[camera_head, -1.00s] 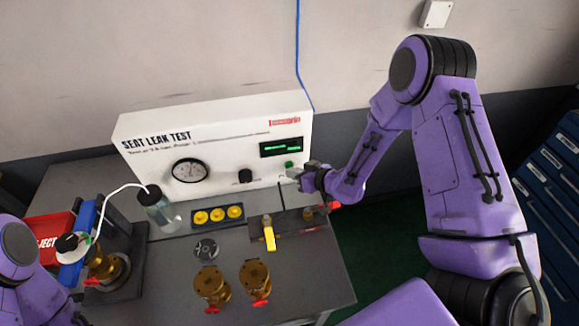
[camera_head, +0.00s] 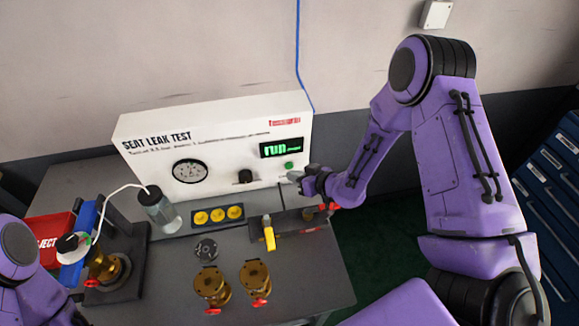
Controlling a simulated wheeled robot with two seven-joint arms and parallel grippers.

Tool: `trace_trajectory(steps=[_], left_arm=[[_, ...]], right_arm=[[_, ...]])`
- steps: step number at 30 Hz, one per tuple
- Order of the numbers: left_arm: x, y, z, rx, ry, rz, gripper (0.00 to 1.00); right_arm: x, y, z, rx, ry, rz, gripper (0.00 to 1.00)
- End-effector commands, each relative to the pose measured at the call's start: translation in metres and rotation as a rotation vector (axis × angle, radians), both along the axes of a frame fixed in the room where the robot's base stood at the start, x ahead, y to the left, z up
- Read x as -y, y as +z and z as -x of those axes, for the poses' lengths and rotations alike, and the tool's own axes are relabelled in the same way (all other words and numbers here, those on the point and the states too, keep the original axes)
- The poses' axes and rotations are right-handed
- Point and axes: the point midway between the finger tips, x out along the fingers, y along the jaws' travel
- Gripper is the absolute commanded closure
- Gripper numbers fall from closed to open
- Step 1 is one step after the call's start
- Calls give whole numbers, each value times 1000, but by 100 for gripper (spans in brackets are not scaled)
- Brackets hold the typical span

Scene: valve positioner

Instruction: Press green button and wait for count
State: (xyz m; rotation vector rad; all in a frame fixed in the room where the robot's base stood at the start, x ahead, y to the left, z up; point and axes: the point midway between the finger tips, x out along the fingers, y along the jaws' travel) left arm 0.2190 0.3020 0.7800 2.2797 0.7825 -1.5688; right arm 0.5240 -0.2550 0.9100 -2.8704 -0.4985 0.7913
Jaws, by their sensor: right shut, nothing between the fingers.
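The white seat leak test panel (camera_head: 225,152) stands at the back of the table. Its green button (camera_head: 289,165) is on the right side, below the display (camera_head: 282,149), which shows "run" in green. My right gripper (camera_head: 293,176) is shut and empty, with its tip just below and in front of the green button. I cannot tell whether it touches the panel. Only a purple part of my left arm (camera_head: 20,245) shows at the lower left; its gripper is not in view.
A gauge (camera_head: 190,171) and black knob (camera_head: 245,176) are on the panel. A bottle (camera_head: 160,212), yellow discs (camera_head: 218,215), a fixture with a yellow handle (camera_head: 269,238) and brass valves (camera_head: 211,286) crowd the table. A red bin (camera_head: 45,230) is at left.

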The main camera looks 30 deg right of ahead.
Motion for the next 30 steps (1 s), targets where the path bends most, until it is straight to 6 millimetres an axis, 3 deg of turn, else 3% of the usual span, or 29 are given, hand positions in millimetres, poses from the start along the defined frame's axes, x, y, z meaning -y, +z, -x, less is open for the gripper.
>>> trace_trajectory(steps=[11, 24, 30], left_arm=[[0, 1, 0, 0, 0, 0, 51], [0, 2, 0, 0, 0, 0, 51], [0, 2, 0, 0, 0, 0, 51]], right_arm=[[-1, 0, 5, 0, 0, 0, 100], [-12, 0, 46, -1, 0, 0, 100], [-13, 0, 51, 0, 0, 1, 100]])
